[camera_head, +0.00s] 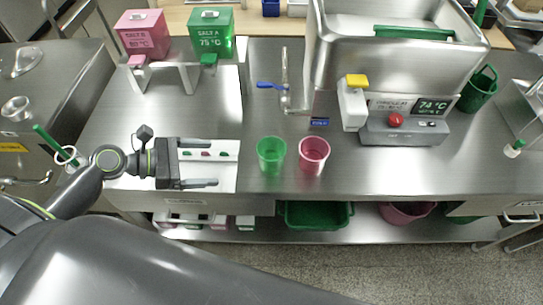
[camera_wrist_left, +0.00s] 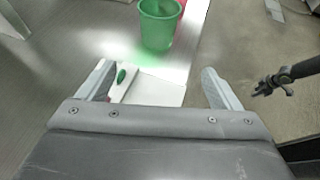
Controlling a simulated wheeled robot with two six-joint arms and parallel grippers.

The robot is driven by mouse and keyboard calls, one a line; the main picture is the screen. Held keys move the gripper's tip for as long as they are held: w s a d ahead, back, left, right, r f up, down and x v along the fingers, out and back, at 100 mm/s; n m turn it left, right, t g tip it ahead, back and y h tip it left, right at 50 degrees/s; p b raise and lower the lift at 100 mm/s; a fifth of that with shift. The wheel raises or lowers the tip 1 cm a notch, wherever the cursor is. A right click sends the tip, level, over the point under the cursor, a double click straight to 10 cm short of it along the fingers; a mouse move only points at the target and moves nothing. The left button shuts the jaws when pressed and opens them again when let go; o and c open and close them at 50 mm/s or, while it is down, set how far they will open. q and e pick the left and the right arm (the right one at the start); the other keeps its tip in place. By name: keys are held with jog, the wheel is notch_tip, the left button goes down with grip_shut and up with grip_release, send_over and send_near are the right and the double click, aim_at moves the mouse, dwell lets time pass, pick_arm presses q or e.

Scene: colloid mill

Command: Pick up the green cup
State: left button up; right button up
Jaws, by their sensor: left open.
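The green cup (camera_head: 271,154) stands upright on the steel table, left of the pink cup (camera_head: 313,154). In the left wrist view the green cup (camera_wrist_left: 159,24) stands ahead of the fingers, with a bit of the pink cup behind it. My left gripper (camera_head: 215,164) is open and empty. Its fingers point right toward the green cup, over a white board, with a clear gap between fingertips and cup. In the left wrist view the left gripper's fingers (camera_wrist_left: 158,86) are spread wide.
The white board (camera_head: 228,176) with small coloured markings lies under the left gripper. A pink salt box (camera_head: 144,35) and a green salt box (camera_head: 212,34) stand on stands at the back left. A steel mill (camera_head: 340,60) with a control box (camera_head: 403,132) stands right of the cups.

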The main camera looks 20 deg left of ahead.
aim_at(271, 167)
pick_arm(q)
jog(key=shift+w+r+n, duration=0.15)
jog(key=shift+w+n, duration=0.1)
jog(key=shift+n, duration=0.05)
jog(key=shift+w+d, duration=0.15)
jog(key=shift+d, duration=0.1)
jog(key=x, duration=1.1)
jog(key=shift+p+x, duration=0.35)
jog(key=shift+x, duration=2.45)
jog(key=shift+r, duration=0.15)
jog(key=shift+c, duration=0.5)
jog(key=c, duration=1)
